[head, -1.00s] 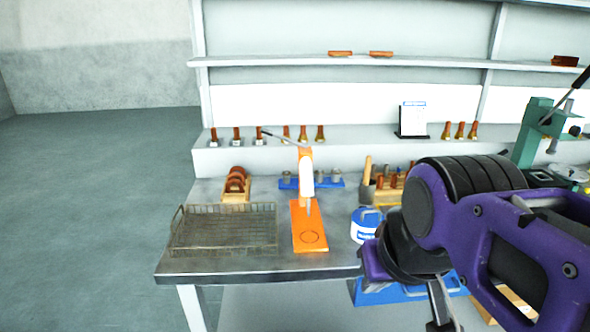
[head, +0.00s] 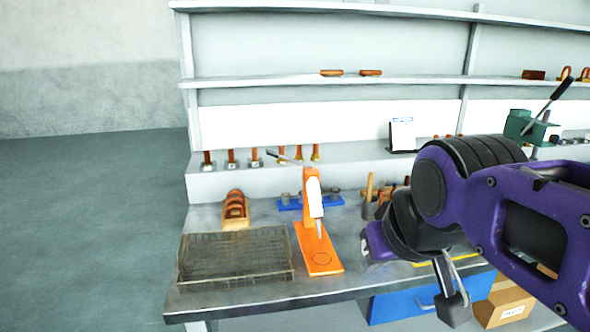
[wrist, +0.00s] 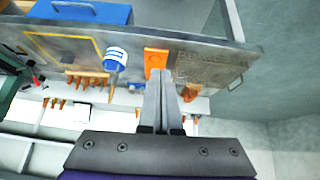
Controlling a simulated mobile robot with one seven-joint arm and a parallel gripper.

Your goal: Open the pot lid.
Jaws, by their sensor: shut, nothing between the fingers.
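The pot is a small white and blue container (wrist: 116,60) on the workbench, left of my fingers in the wrist view. Its blue end looks like the lid, and it appears to be on. In the head view my arm hides nearly all of the pot. My gripper (head: 455,300) hangs in front of the bench's front edge in the head view. In the wrist view its two fingers (wrist: 160,78) are together with nothing between them, apart from the pot.
An orange press (head: 318,255) stands on the workbench (head: 205,300) beside a wire basket (head: 235,262). Wooden-handled tools stand behind the pot area. A blue drawer unit (head: 400,305) and cardboard boxes (head: 505,305) are below the bench. Open floor lies left.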

